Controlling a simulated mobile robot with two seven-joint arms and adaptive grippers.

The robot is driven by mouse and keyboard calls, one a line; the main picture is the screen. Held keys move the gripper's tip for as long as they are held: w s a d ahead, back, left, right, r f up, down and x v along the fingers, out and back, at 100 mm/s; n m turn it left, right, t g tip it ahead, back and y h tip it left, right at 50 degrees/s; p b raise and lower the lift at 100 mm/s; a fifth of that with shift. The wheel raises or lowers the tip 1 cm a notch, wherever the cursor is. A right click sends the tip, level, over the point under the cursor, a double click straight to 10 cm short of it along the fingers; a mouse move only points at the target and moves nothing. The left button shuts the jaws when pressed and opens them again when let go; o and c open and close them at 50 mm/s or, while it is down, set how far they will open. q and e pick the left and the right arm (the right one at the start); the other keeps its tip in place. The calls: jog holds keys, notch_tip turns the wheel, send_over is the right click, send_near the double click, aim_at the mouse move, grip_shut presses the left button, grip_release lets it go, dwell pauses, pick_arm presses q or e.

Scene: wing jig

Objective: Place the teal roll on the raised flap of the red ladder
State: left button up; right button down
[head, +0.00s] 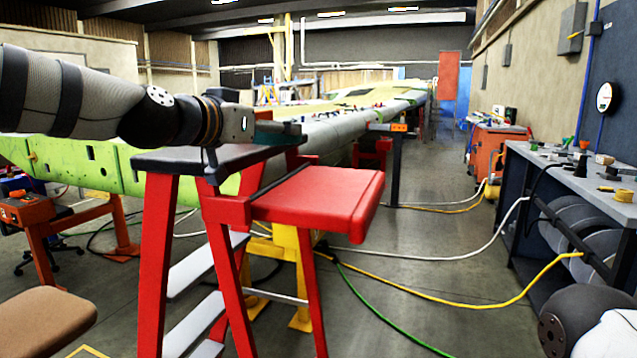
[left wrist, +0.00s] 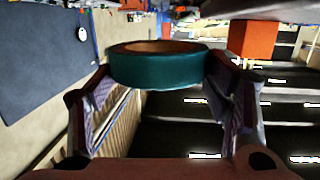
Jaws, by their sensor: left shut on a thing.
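The teal roll (left wrist: 155,66) is held between the two fingers of my left gripper (left wrist: 158,85) in the left wrist view. It has a brown core. In the head view my left gripper (head: 278,131) reaches in from the left, above the far right side of the red ladder's dark top (head: 195,159). Only a small teal part of the roll shows there, mostly hidden by the gripper. The red ladder (head: 156,265) stands in front of me. Its raised red flap (head: 315,192) sticks out to the right, flat and bare, nearer than the gripper. My right gripper is out of view.
A workbench (head: 565,172) with tools stands at the right. A long wing (head: 345,130) runs behind the ladder. Green, yellow and white hoses cross the floor. A brown stool seat (head: 45,318) is at the lower left. The floor right of the flap is mostly open.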

pick_arm(q)
jog(key=b, duration=0.1)
send_over(310, 195)
jog(key=f, duration=0.7)
jog(key=shift+s+a+f, duration=0.1)
jog(key=shift+a+f, duration=0.1)
jog(key=shift+a, duration=0.05)
jog(key=shift+w+d+f+b, duration=0.1)
jog(key=shift+d+f+b, duration=0.05)
jog(key=shift+f, duration=0.75)
jog(key=shift+w+d+f+b, duration=0.1)
jog(key=shift+f+b, duration=0.05)
jog(key=shift+f, duration=0.75)
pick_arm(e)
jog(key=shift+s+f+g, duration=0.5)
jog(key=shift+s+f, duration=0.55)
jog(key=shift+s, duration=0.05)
pick_arm(q)
jog(key=shift+f, duration=0.15)
jog(key=o, duration=1.1)
jog(key=shift+o, duration=0.2)
